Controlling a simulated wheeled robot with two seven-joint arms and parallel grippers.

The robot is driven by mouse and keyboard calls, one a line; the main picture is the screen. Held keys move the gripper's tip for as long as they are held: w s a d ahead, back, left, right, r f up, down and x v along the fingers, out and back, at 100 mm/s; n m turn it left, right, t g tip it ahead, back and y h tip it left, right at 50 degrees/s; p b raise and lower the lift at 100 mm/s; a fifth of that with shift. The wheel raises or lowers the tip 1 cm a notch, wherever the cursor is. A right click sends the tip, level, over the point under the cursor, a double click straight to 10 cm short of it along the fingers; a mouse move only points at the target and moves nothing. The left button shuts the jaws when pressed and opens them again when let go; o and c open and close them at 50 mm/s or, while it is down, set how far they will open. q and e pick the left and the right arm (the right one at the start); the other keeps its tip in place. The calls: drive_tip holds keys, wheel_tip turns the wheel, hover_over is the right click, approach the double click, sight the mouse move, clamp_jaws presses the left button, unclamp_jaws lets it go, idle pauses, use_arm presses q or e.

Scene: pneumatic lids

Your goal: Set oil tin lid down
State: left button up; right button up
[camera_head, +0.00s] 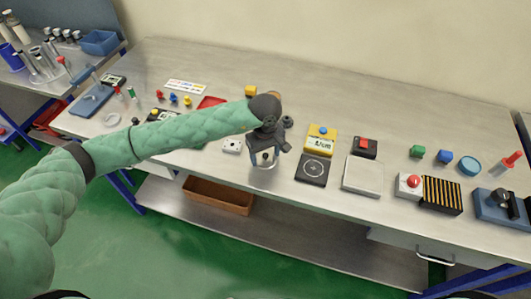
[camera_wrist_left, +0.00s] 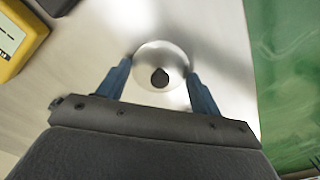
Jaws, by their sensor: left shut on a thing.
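The oil tin lid, a round, pale, shiny disc (camera_wrist_left: 145,57) with a dark knob (camera_wrist_left: 160,77), lies between the two blue fingers of my left gripper (camera_wrist_left: 160,88) in the left wrist view. The fingers are shut on it from both sides. In the head view my left gripper (camera_head: 264,158) points down near the front edge of the metal table, left of the black square plate. The lid is mostly hidden there by the gripper, and I cannot tell whether it touches the table. I cannot pick out the oil tin. My right gripper is not in view.
The black plate (camera_head: 312,170) and yellow meter (camera_head: 321,139) stand just right of the gripper. A white socket (camera_head: 232,146) is close on its left. A pale square plate (camera_head: 362,175) lies farther right. The table's front edge and green floor (camera_wrist_left: 286,70) are near the lid.

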sight(266, 154)
use_arm(q)
drive_tip(key=shift+f, duration=0.15)
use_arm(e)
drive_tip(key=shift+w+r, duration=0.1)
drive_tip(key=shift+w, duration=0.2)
use_arm(q)
drive_tip(key=o, duration=1)
drive_tip(key=shift+r, duration=0.3)
drive_tip(key=shift+r+b, duration=0.25)
drive_tip(key=shift+b, duration=0.05)
drive_tip(key=shift+r+b, duration=0.35)
drive_tip(key=shift+r, duration=0.2)
drive_tip(key=shift+w+r, duration=0.1)
drive_tip(key=shift+r, duration=0.25)
drive_tip(key=shift+r+b, duration=2.35)
drive_tip(key=shift+r, duration=2.35)
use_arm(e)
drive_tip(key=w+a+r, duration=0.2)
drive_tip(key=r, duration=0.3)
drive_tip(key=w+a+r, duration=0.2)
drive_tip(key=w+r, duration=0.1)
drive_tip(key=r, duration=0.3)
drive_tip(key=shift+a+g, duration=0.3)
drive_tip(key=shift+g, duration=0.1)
